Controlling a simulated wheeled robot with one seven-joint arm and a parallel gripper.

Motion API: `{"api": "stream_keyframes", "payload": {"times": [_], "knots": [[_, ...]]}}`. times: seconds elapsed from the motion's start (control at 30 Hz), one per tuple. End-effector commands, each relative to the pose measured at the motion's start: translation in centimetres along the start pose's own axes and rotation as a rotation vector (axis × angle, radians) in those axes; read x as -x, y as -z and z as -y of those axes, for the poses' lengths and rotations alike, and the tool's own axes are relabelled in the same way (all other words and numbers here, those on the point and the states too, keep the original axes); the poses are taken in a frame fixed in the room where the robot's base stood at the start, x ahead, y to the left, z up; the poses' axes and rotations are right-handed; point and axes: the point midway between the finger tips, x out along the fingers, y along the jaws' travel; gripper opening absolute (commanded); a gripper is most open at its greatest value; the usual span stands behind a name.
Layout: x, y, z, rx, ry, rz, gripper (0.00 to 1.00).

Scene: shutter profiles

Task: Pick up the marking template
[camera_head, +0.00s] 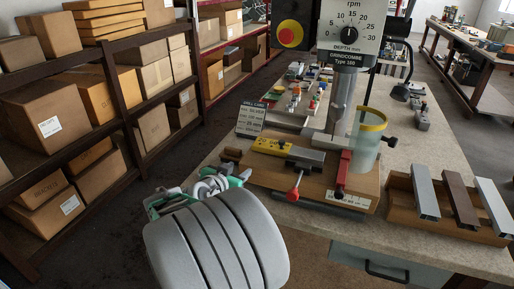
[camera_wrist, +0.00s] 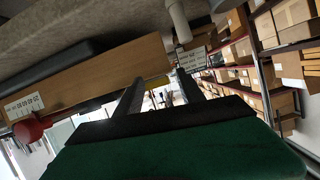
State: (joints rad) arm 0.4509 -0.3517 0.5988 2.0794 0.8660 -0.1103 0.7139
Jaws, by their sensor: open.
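A yellow plate with small dark marks, which looks like the marking template (camera_head: 272,147), lies on the left part of the wooden drill base (camera_head: 358,197). Its right end meets a grey metal vise block (camera_head: 305,157). My gripper is mostly hidden behind my grey arm in the head view, at the table's left edge, left of and nearer than the yellow plate. In the wrist view my gripper (camera_wrist: 159,82) has two dark fingers apart, with nothing held between them. A small yellow patch shows between or beyond the fingers; I cannot tell what it is.
A drill press column (camera_head: 340,100) and a clear cylinder with a yellow rim (camera_head: 366,150) stand right of the plate. A red-knobbed lever (camera_head: 293,194) sticks out in front. A tray of profiles (camera_head: 400,206) stands right. A small sign (camera_head: 251,119) stands behind.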

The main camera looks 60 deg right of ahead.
Motion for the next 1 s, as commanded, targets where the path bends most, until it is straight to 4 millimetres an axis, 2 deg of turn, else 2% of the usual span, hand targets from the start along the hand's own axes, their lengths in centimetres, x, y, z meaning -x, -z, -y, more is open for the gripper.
{"api": "stream_keyframes", "payload": {"times": [0.03,0.1,0.2,0.47,0.7,0.93,1.0], "knots": [[-2.3,1.3,-2.9,-0.039,-0.061,-0.119,0.46],[-3.5,3.7,-5.5,-0.07,-0.098,-0.258,0.46],[-4.1,5.8,-7.2,-0.082,-0.115,-0.367,0.46],[-7.1,7.9,-8.1,-0.084,-0.12,-0.392,0.46],[-10.8,9.2,-8.5,-0.084,-0.117,-0.39,0.46],[-11.1,9.1,-8.4,-0.082,-0.114,-0.39,0.46],[-11.1,9.1,-8.4,-0.082,-0.114,-0.39,0.41]]}}
